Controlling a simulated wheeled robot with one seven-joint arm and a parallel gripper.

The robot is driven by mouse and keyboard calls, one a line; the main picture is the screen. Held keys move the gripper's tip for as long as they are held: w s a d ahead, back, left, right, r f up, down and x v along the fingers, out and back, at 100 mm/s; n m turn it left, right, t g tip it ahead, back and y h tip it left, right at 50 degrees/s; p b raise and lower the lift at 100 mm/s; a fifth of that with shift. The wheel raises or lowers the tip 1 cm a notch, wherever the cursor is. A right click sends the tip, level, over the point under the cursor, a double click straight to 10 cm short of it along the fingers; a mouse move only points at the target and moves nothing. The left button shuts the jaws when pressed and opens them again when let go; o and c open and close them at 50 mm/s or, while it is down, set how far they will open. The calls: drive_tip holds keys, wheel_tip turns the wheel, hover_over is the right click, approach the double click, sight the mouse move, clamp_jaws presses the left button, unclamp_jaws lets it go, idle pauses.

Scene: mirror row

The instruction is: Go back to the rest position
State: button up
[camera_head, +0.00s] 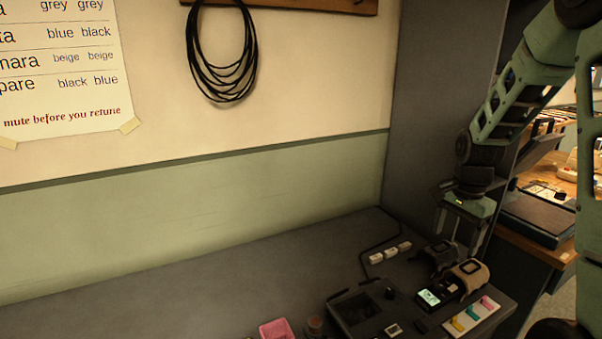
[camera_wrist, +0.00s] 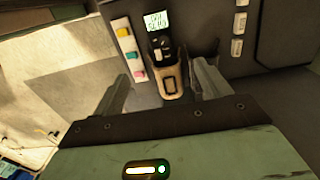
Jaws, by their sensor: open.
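My gripper (camera_head: 459,238) hangs with its fingers pointing down over the right end of the dark counter (camera_head: 220,295). Its fingers are apart with nothing between them. In the wrist view my gripper (camera_wrist: 162,82) shows both fingers spread on either side of a beige pouch-like holder (camera_wrist: 168,84), which lies beyond them. The holder also shows in the head view (camera_head: 470,270), with a darker one (camera_head: 438,252) beside it.
A strip with yellow, teal and pink tabs (camera_head: 471,315), a black panel (camera_head: 357,306), small white blocks (camera_head: 391,252) and a pink box (camera_head: 276,329) are on the counter. A grey side panel (camera_head: 430,110) stands behind my gripper. The counter's left part is clear.

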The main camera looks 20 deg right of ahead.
drive_tip(key=a+r+n, duration=0.2)
drive_tip(key=a+n, duration=0.4)
drive_tip(key=a, duration=0.7)
drive_tip(key=a+r+n, duration=0.2)
drive_tip(key=a+n, duration=0.4)
drive_tip(key=a, duration=0.6)
drive_tip(key=s+a+r+n, duration=0.1)
drive_tip(key=s+a+n, duration=1.2)
drive_tip(key=s+a, duration=0.2)
drive_tip(key=shift+s+a+r+y, duration=0.25)
drive_tip(key=shift+s+a+y, duration=0.1)
drive_tip(key=shift+s, duration=0.7)
